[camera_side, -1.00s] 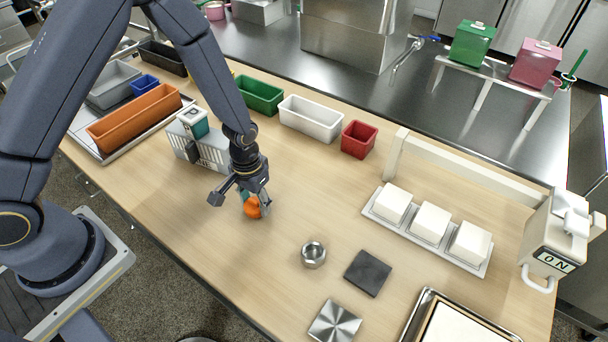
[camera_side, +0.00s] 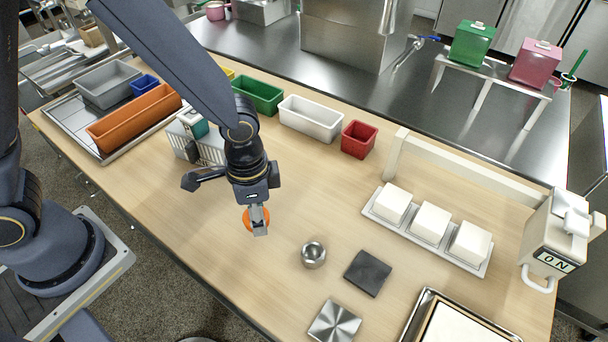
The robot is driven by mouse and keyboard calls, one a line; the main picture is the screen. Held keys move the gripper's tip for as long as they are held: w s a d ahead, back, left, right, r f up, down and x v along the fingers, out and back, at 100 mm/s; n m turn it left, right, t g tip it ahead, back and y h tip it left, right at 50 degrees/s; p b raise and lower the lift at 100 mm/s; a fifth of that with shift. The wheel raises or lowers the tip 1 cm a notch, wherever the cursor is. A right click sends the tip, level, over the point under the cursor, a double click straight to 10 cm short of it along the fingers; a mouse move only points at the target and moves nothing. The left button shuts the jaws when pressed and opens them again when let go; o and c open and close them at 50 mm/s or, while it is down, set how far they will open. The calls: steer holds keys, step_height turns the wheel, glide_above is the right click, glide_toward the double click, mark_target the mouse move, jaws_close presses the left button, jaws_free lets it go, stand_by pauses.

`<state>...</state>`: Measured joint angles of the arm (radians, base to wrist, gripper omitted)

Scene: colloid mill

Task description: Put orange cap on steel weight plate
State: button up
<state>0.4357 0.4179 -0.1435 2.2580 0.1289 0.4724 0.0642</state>
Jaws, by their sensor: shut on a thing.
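The orange cap (camera_side: 248,220) is between the fingers of my gripper (camera_side: 258,222), which points down left of the table's middle. A grey finger hides part of the cap. I cannot tell whether the cap touches the table or is just above it. A square plate of shiny brushed steel (camera_side: 335,322) lies flat near the table's front edge, to the lower right of my gripper. Its top is bare, and it looks like the steel weight plate.
A steel nut-like ring (camera_side: 313,254) and a dark square plate (camera_side: 368,273) lie between my gripper and the right side. A tray with white blocks (camera_side: 430,224), a metal-rimmed tray (camera_side: 418,309) and a switch box (camera_side: 555,237) are further right. Bins, including a red one (camera_side: 359,139), line the back.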

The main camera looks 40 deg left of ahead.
steer(key=s+d+r+m, duration=0.3)
steer(key=s+d+m, duration=0.7)
steer(key=s, duration=0.4)
glide_above(337, 327)
steer(key=shift+n, duration=0.3)
steer(key=f, duration=0.8)
steer(key=shift+s+a+f, duration=0.3)
steer(key=shift+s, duration=0.05)
steer(key=shift+w+d+f, duration=0.25)
steer(key=shift+f, duration=0.15)
steer(key=shift+w+d+f, duration=0.1)
steer(key=shift+f, duration=1.6)
steer(key=shift+f, duration=0.1)
steer(key=o, duration=1)
